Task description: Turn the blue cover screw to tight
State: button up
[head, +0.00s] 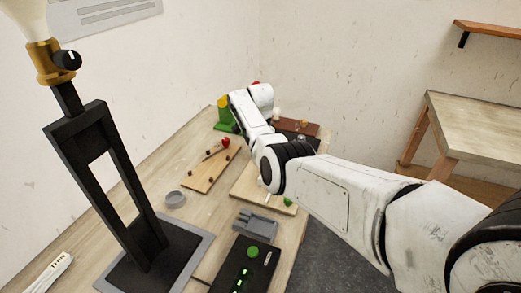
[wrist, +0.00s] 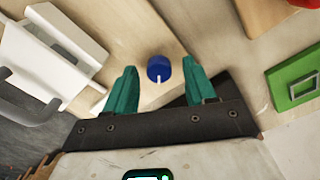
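The blue cover screw (wrist: 157,69) shows in the wrist view as a round blue knob with a white mark on its lower front. It stands on a pale wooden board (wrist: 135,30). My gripper (wrist: 159,65) has two teal fingers spread apart, one on each side of the screw. Gaps show between the screw and both fingers in this view; how far the fingertips are from it in depth I cannot tell. In the head view my arm reaches over the table and hides the screw and the gripper.
In the wrist view a white bracket (wrist: 55,38) lies left and a green block (wrist: 295,85) right.

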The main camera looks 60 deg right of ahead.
notch_tip(320, 180, up, 11)
jog(key=b, duration=0.1)
dwell(0.6)
jog(key=shift+f, duration=0.15)
dwell(0.4)
